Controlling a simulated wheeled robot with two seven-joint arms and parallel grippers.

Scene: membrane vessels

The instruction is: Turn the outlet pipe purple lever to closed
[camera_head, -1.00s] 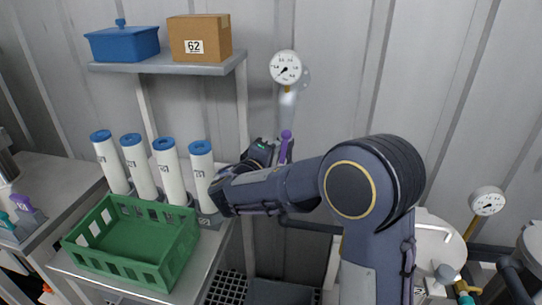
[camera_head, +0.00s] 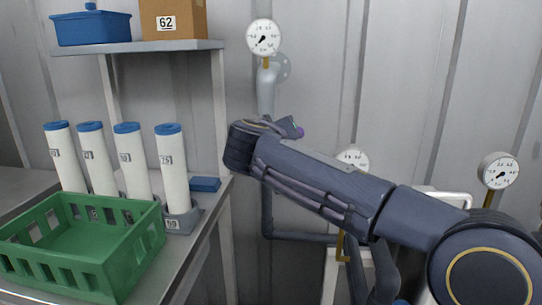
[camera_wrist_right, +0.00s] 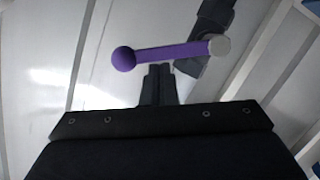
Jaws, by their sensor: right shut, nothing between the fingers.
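The purple lever (camera_wrist_right: 172,52) lies nearly level across the right wrist view, with a round ball end at left and a pale round cap at right. It joins a dark valve body (camera_wrist_right: 208,28). My right gripper (camera_wrist_right: 160,72) is shut and empty, its fingertips close to the middle of the lever; I cannot tell if they touch. The outlet pipe (camera_head: 266,95) rises behind my wrist. My left gripper is not in view.
A pressure gauge (camera_head: 263,37) tops the pipe; more gauges stand at right (camera_head: 499,171) and behind my arm (camera_head: 352,160). At left, a bench holds a green crate (camera_head: 130,262) and several white membrane tubes (camera_head: 172,170). A shelf (camera_head: 150,46) is above.

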